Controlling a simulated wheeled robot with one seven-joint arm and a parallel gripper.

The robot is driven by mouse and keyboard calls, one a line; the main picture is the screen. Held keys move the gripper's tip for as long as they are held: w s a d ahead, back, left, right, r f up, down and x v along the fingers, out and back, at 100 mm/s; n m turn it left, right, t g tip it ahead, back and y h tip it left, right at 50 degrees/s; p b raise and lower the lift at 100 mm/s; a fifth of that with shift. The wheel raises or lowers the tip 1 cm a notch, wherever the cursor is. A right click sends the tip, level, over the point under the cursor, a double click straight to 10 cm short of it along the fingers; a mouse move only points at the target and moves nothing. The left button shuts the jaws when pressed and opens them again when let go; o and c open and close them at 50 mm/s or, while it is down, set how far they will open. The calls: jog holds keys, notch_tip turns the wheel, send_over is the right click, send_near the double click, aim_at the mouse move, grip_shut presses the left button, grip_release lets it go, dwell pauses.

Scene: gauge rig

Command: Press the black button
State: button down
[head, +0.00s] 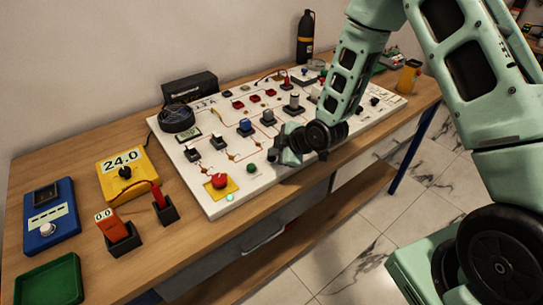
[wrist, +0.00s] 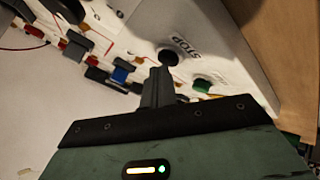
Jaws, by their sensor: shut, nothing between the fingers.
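The black button (wrist: 168,57) shows in the wrist view as a small dark round cap on the white panel, next to the printed word STOP. My gripper (wrist: 159,74) is shut and empty, its fingertips right at the button's near edge. I cannot tell whether they touch it. In the head view my gripper (head: 281,157) is low over the front edge of the white panel (head: 205,163), right of the green button (head: 251,168). The black button cannot be clearly told apart from the dark gripper there.
A red mushroom button (head: 219,181) on a yellow plate sits at the panel's front left corner. A blue switch (head: 245,126) and several other switches stand behind my gripper. The yellow meter (head: 124,174) and blue box (head: 50,215) are farther left on the wooden bench.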

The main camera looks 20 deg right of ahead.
aim_at(275, 159)
dwell(0.3)
jog(key=shift+r+p, duration=0.55)
jog(key=shift+r, duration=0.35)
jog(key=shift+r, duration=0.1)
notch_tip(275, 159, up, 5)
jog(key=p, duration=0.3)
dwell(0.6)
